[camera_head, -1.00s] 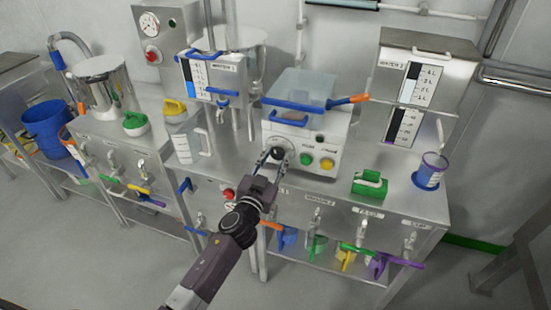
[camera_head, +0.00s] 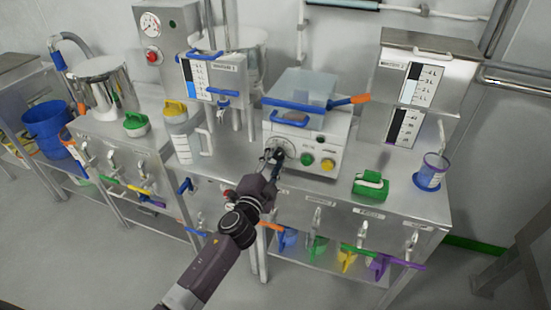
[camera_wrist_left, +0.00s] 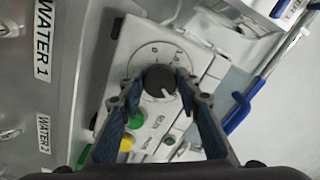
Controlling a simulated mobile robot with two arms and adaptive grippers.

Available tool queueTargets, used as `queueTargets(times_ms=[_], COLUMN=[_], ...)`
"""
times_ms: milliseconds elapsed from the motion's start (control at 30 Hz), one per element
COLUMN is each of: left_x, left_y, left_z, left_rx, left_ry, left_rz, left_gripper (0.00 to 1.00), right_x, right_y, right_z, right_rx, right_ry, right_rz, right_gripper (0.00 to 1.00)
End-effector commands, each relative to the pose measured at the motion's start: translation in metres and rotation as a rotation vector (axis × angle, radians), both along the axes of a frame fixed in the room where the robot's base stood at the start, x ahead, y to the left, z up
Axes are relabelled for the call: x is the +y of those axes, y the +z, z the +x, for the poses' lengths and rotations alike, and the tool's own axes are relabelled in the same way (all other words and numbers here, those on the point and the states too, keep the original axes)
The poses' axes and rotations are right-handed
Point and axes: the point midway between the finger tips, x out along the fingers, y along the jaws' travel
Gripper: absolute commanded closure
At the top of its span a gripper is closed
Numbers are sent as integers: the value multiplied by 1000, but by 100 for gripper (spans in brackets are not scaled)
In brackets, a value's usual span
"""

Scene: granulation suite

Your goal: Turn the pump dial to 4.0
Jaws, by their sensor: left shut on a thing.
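The pump (camera_head: 316,136) is a white box on the steel bench, with a clear container with a blue handle on top. Its black dial (camera_wrist_left: 160,82) has a white pointer line and sits in a ring of printed marks, too small to read surely. In the left wrist view the pointer slants toward the lower right. My left gripper (camera_head: 274,155) is at the pump's front face, its two fingers on either side of the dial and shut on it. The fingers also show in the left wrist view (camera_wrist_left: 157,92). My right gripper is not in view.
A green button (camera_head: 307,159) and a yellow button (camera_head: 327,164) sit just right of the dial.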

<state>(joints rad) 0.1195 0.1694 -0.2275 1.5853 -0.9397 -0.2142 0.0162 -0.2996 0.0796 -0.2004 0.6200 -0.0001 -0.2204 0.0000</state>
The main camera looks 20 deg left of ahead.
Motion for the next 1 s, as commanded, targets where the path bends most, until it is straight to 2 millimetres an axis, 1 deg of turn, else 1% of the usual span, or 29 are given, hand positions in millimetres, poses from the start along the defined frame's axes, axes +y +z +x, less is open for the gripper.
queueTargets(times_ms=[200,500,700,1000], left_x=[0,0,0,-1], left_y=[0,0,1,0], left_z=[0,0,0,0], left_rx=[-5,-14,-18,-21], left_ry=[-1,-1,-2,-2], left_rz=[208,458,576,662], left_gripper=[93,93,93,93], right_x=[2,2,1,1], right_y=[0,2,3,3], right_z=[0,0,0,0], right_rx=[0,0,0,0], right_ry=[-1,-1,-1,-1], right_rz=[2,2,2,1], right_gripper=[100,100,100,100])
